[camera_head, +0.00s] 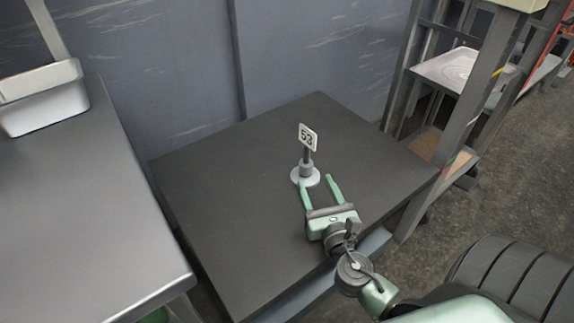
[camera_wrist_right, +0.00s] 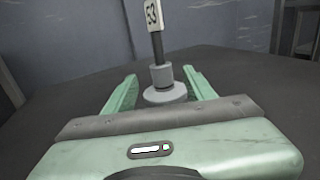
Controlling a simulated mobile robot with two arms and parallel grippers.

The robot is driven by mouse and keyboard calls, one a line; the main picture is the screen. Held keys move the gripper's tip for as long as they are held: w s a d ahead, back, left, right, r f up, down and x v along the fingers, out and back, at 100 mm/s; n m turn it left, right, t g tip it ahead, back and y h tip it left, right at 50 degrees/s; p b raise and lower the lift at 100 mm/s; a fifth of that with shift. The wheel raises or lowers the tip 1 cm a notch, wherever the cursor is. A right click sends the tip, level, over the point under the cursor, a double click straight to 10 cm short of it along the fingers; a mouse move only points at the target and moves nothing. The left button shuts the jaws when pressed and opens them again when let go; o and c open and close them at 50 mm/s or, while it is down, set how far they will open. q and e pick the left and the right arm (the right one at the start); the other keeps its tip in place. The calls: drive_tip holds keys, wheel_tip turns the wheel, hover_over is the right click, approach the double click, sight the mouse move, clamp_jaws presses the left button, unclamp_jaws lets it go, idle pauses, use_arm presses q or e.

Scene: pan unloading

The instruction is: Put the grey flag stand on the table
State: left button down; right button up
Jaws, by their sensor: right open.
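The grey flag stand (camera_head: 306,171) stands upright on the dark table (camera_head: 240,170), with a round base, a short post and a white sign reading 53. My right gripper (camera_head: 318,182) is open at table height, just in front of the stand. My left gripper is not in view.
A grey metal counter (camera_head: 90,190) with a metal pan (camera_head: 44,100) is at the left. A blue-grey wall (camera_head: 310,45) is behind the table. A shelf rack (camera_head: 450,85) stands at the right. Most of the table top is clear.

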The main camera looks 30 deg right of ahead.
drive_tip(key=a+m, duration=0.1)
drive_tip(key=m, duration=0.1)
drive_tip(key=a+m+y, duration=0.1)
drive_tip(key=a+m, duration=0.1)
drive_tip(key=a+r+m+y, duration=0.1)
drive_tip(key=a+m, duration=0.1)
drive_tip(key=m, duration=0.1)
drive_tip(key=shift+w+a, duration=0.15)
drive_tip(key=shift+w, duration=0.2)
drive_tip(key=s+a+r+m+t+y, duration=0.2)
drive_tip(key=a+r+m+y, duration=0.6)
drive_tip(key=a+r+m, duration=0.7)
drive_tip(key=m, duration=0.7)
drive_tip(key=shift+a+m+t+y, duration=0.3)
drive_tip(key=shift+a, duration=0.05)
drive_tip(key=shift+s, duration=0.1)
